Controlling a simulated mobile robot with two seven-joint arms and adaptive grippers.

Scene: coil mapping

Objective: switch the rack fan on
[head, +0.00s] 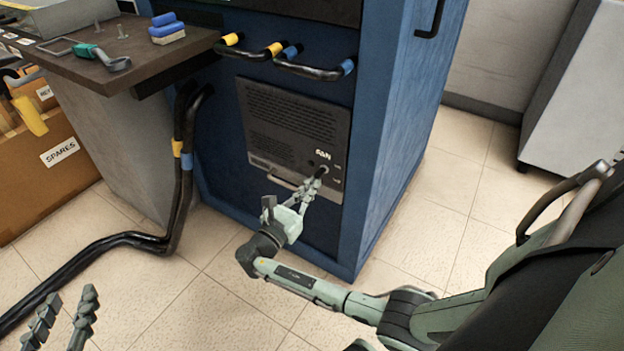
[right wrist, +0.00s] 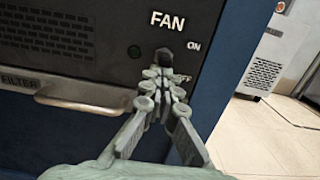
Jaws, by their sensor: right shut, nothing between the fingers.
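The dark fan panel (head: 295,125) is on the lower front of the blue rack. It carries the FAN label (right wrist: 168,19), with ON at the upper right and OFF below, partly hidden by my fingers. The black fan switch (right wrist: 164,55) shows just beyond my right fingertips; whether they touch it, and which way it is set, I cannot tell. A small dark green lamp (right wrist: 134,52) is left of the switch. My right gripper (head: 318,178) is shut and empty at the switch; it also shows in the right wrist view (right wrist: 162,76). My left gripper (head: 72,296) is open and empty, low at the left.
A metal handle (head: 285,181) marked FILTER runs below the panel, left of my right gripper. Black hoses (head: 182,145) hang left of the panel. A workbench (head: 120,65) with tools and a SPARES box (head: 50,185) stand at the left. Floor right of the rack is clear.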

